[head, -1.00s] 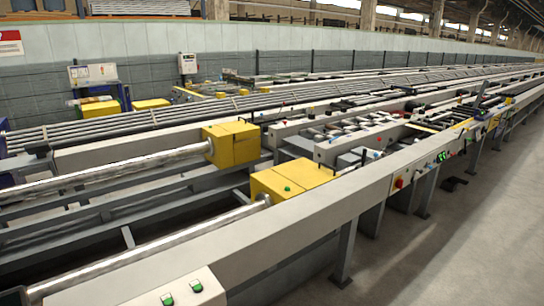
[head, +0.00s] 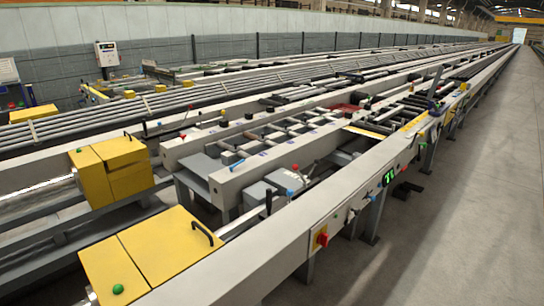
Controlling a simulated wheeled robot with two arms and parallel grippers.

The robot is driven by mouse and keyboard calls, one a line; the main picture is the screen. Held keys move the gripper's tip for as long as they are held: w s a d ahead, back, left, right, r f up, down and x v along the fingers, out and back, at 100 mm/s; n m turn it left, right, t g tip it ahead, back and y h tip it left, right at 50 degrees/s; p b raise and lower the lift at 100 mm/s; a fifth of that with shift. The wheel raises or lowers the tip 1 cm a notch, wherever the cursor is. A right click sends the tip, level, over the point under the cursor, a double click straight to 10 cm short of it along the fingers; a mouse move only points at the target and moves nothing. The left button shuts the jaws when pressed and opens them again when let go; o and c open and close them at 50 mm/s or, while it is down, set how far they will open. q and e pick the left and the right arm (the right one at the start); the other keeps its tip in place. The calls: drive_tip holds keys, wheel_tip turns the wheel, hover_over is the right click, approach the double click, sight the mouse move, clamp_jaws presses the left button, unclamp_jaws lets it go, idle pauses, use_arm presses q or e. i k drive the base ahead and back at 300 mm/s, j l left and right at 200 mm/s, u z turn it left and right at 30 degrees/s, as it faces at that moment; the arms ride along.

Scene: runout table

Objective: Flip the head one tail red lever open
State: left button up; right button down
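Two small red-tipped levers show on the runout table. One red tip (head: 295,167) stands by the grey box on the near rail unit, beside a blue-tipped lever (head: 290,192). The other red tip (head: 183,136) stands farther back at the left. I cannot tell which one belongs to head one, or whether either is open. Neither of my grippers is in view.
Yellow boxes (head: 160,245) and (head: 110,165) stand at the lower left. A long grey front rail (head: 290,235) carries a red rotary switch (head: 322,239) and green displays (head: 388,178). The floor aisle (head: 460,230) at the right is clear.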

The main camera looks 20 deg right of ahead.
sight(295, 168)
drive_tip(key=i+l, duration=0.1)
drive_tip(key=l, duration=0.35)
drive_tip(key=i+l, duration=0.15)
drive_tip(key=l, duration=0.35)
drive_tip(key=i+l, duration=0.1)
drive_tip(key=l, duration=0.35)
drive_tip(key=i+l, duration=0.1)
drive_tip(key=l, duration=0.35)
drive_tip(key=i, duration=0.5)
drive_tip(key=j+u, duration=0.05)
drive_tip(key=j, duration=0.05)
